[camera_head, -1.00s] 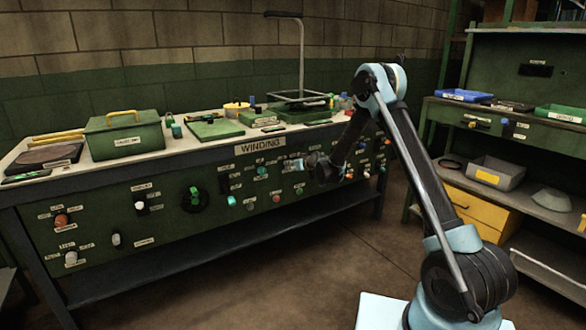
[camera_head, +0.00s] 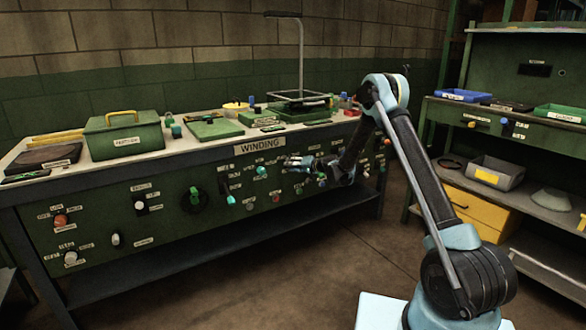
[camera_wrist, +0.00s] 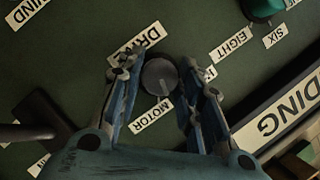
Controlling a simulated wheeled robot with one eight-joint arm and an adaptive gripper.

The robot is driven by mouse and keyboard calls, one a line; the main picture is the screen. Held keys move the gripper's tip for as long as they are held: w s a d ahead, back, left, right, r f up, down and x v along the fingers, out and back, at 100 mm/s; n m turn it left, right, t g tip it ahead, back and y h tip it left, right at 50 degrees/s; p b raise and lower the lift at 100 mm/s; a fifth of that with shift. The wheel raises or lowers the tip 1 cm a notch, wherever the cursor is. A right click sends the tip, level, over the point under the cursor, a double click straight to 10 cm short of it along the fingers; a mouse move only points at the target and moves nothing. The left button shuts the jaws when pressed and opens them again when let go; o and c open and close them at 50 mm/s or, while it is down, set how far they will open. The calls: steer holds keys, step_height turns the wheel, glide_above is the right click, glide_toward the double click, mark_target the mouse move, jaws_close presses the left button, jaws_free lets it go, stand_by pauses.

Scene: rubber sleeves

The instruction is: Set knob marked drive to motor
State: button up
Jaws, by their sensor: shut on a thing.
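In the wrist view a dark grey round knob (camera_wrist: 160,78) stands out from the green panel. The label DRIVE (camera_wrist: 137,43), partly hidden by a finger, lies just above it. The label MOTOR (camera_wrist: 152,115) lies just below it. Another label to its right is mostly covered. My gripper (camera_wrist: 158,70) has a finger on each side of the knob and is shut on it. Which way the knob points is not clear. In the head view my gripper (camera_head: 290,162) is at the panel front, and the knob cannot be made out there.
The bench front (camera_head: 150,240) carries several other knobs and labels under the WINDING sign (camera_head: 260,145). In the wrist view a green knob (camera_wrist: 262,9) is at the upper right, near EIGHT and SIX labels. A dark handle (camera_wrist: 42,120) is at the left.

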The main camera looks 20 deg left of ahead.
steer(key=shift+w+d+f+m+y, duration=0.1)
steer(key=shift+m+y, duration=0.3)
steer(key=shift+m, duration=0.45)
steer(key=shift+w+d+m+y, duration=0.1)
steer(key=shift+m+y, duration=0.3)
steer(key=shift+m, duration=0.45)
steer(key=o, duration=1)
steer(key=shift+s, duration=0.1)
steer(key=v, duration=1.2)
steer(key=shift+f, duration=0.15)
